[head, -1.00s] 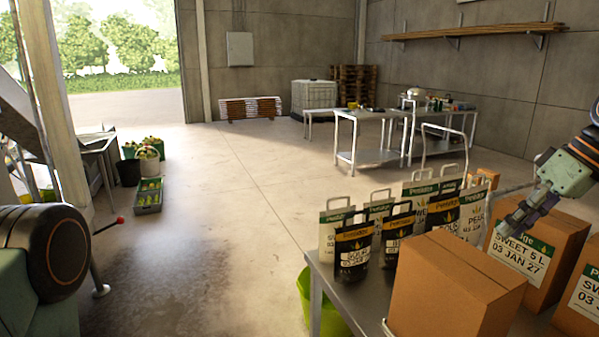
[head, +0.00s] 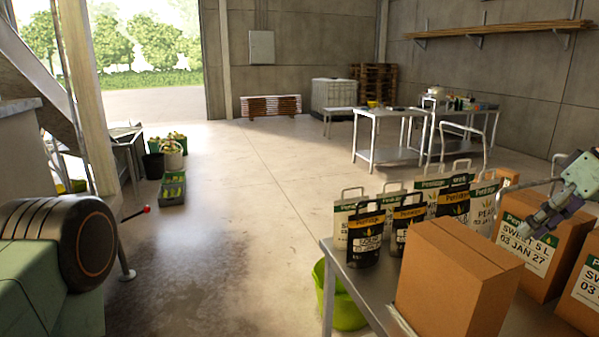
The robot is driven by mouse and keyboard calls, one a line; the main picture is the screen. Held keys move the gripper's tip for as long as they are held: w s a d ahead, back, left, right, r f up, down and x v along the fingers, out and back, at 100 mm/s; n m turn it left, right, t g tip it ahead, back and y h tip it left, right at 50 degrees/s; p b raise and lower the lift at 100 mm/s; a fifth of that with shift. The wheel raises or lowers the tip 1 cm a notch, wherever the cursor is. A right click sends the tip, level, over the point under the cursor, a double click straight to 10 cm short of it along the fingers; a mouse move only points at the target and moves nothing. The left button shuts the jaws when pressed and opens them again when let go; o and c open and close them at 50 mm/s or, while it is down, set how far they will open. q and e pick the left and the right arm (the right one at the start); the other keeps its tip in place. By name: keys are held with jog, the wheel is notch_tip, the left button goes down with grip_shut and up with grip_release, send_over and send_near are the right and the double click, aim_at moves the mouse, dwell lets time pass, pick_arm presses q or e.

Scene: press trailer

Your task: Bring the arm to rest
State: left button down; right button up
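My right gripper (head: 537,222) is at the right edge of the head view, above the cardboard boxes. Its fingers are small and dark, and I cannot tell whether they are open or shut. Nothing is clearly seen held in it. My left gripper is not in view.
A metal table (head: 352,290) holds black and white pouches (head: 365,235), a plain cardboard box (head: 455,280) and a labelled box (head: 535,245). A green tub (head: 343,308) stands beneath. Crates and buckets (head: 172,157) stand left. The middle floor is clear.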

jog(key=w+a+f+m+t+b, duration=0.2)
jog(key=w+a+f+m+t, duration=0.1)
jog(key=w+a+t, duration=0.4)
jog(key=s+a+f+m+g+h+b, duration=0.15)
jog(key=a+f+b, duration=0.25)
jog(key=f, duration=0.9)
jog(key=s+a+f+m+g+h+b, duration=0.1)
jog(key=s+a+f+b, duration=0.2)
jog(key=f, duration=0.9)
jog(key=s+a+f+n+g+h+b, duration=0.1)
jog(key=s+f+g+b, duration=0.3)
jog(key=s+f, duration=1.3)
jog(key=s+a+f+n+g+h+b, duration=0.1)
jog(key=s+a+f+g+b, duration=0.3)
jog(key=s+f+b, duration=0.8)
jog(key=s+f, duration=0.4)
jog(key=f, duration=0.4)
jog(key=shift+s+a+f, duration=0.15)
jog(key=shift+s+f, duration=0.15)
jog(key=shift+s, duration=0.05)
